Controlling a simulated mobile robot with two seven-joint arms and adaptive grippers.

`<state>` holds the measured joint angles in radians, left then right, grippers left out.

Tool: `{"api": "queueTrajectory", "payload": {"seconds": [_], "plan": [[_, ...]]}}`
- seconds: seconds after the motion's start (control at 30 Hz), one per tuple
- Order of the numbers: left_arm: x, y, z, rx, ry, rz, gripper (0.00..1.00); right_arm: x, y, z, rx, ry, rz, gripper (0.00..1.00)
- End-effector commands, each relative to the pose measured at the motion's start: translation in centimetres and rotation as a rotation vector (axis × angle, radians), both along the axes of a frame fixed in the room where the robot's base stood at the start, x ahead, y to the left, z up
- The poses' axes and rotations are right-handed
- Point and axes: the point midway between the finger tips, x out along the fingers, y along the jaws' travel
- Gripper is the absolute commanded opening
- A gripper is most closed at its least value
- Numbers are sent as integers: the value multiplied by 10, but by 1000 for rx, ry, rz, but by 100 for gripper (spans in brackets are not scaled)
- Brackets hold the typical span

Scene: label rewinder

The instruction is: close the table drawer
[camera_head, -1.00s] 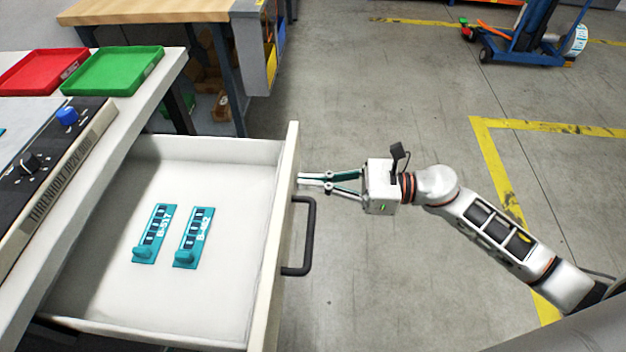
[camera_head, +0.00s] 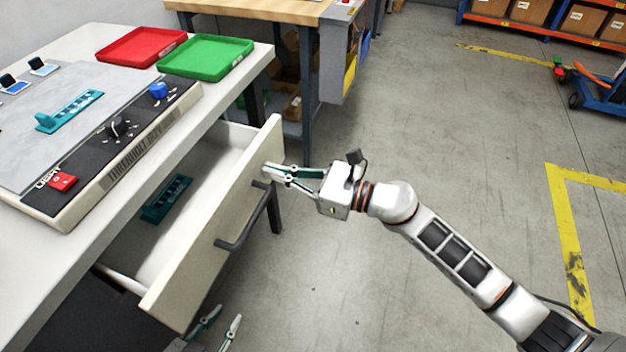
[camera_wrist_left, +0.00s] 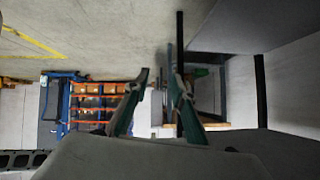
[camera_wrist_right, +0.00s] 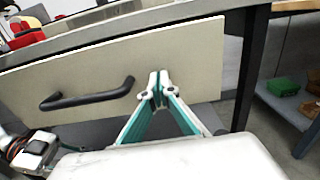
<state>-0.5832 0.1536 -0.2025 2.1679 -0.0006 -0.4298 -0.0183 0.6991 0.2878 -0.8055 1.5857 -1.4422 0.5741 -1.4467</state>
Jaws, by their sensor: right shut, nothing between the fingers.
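The table drawer (camera_head: 228,205) stands partly out of the white table (camera_head: 150,222), with a dark bar handle (camera_head: 246,226) on its front. My left gripper (camera_head: 222,332) is open and empty, low at the bottom edge, below the drawer's near end.
A label rewinder (camera_head: 130,145) with knobs and a red button sits on the table. A red tray (camera_head: 143,46) and a green tray (camera_head: 206,56) are at its back. A wooden-topped bench (camera_head: 262,10) stands behind.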

Motion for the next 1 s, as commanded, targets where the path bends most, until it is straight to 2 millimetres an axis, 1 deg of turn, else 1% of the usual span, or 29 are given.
{"api": "queueTrajectory", "payload": {"seconds": [0.03,0.1,0.2,0.3,0.4,0.53,0.7,1.0], "plan": [[-2,0,-3,1,5,-2,25,4,15,-2,2,3,1,0],[-3,-1,-6,2,9,-6,25,9,32,-2,2,3,2,0],[-4,-1,-7,3,10,-10,25,17,54,-3,2,5,1,0],[-2,-2,-5,0,5,-12,25,23,73,-3,1,4,0,0],[1,-3,-3,-3,-2,-12,25,28,89,-3,0,4,1,0],[4,-4,-1,-5,-9,-13,25,33,103,-2,1,3,0,0],[9,-5,5,-8,-23,-13,25,37,113,-1,1,2,-1,0],[8,-5,4,-10,-20,-12,25,38,116,1,1,0,-1,0]]}}
